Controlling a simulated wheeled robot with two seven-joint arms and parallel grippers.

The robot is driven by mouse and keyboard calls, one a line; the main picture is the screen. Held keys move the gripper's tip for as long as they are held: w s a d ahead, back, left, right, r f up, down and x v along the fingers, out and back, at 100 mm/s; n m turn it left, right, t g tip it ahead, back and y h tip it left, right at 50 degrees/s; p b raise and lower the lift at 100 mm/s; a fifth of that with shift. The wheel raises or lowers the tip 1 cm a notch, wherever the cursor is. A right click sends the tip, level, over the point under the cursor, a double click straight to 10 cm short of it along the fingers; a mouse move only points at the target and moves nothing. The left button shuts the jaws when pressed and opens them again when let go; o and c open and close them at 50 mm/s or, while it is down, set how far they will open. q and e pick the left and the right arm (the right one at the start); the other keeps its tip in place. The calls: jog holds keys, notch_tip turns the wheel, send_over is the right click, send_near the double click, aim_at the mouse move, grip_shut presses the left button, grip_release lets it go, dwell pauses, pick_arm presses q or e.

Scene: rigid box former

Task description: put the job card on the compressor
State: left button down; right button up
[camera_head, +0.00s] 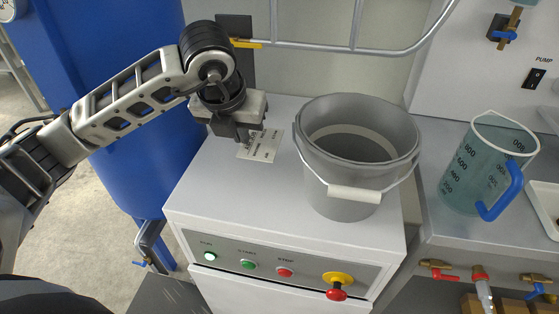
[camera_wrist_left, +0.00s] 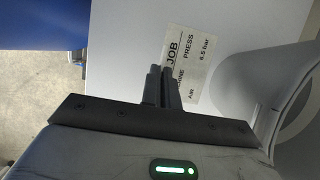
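The job card (camera_head: 262,147) is a small white card with dark print. It appears to lie flat on the pale top (camera_head: 215,165) of a cabinet with a button panel, which looks like the compressor. My left gripper (camera_head: 242,137) points down at the card's left end. In the left wrist view, its fingers (camera_wrist_left: 162,88) are close together and cover part of the card (camera_wrist_left: 192,62). I cannot tell whether they grip the card or are just parted above it. My right gripper is not in view.
A grey bucket (camera_head: 342,195) with a white-gripped handle stands on the cabinet, right of the card. A blue measuring jug (camera_head: 470,175) stands on the bench at right. A blue tank (camera_head: 130,160) is at left. The cabinet top's front left is clear.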

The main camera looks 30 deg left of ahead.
pick_arm(q)
send_over(246, 176)
jog(key=s, duration=0.2)
jog(key=f, duration=0.4)
jog(key=shift+w+d+f, duration=0.15)
jog(key=shift+w+f, duration=0.05)
jog(key=shift+w, duration=0.05)
notch_tip(246, 176, down, 4)
jog(key=shift+r, duration=0.15)
jog(key=shift+w+f, duration=0.1)
jog(key=shift+f, duration=0.1)
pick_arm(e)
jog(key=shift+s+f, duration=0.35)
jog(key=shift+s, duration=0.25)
pick_arm(q)
jog(key=shift+f, duration=0.1)
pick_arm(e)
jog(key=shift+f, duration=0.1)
pick_arm(q)
jog(key=c, duration=1.7)
grip_release()
jog(key=shift+r, duration=0.25)
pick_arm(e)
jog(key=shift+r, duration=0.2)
pick_arm(q)
jog(key=v, duration=1.1)
jog(key=shift+s+d+r, duration=0.1)
jog(key=shift+s+r, duration=0.2)
jog(key=shift+r, duration=0.05)
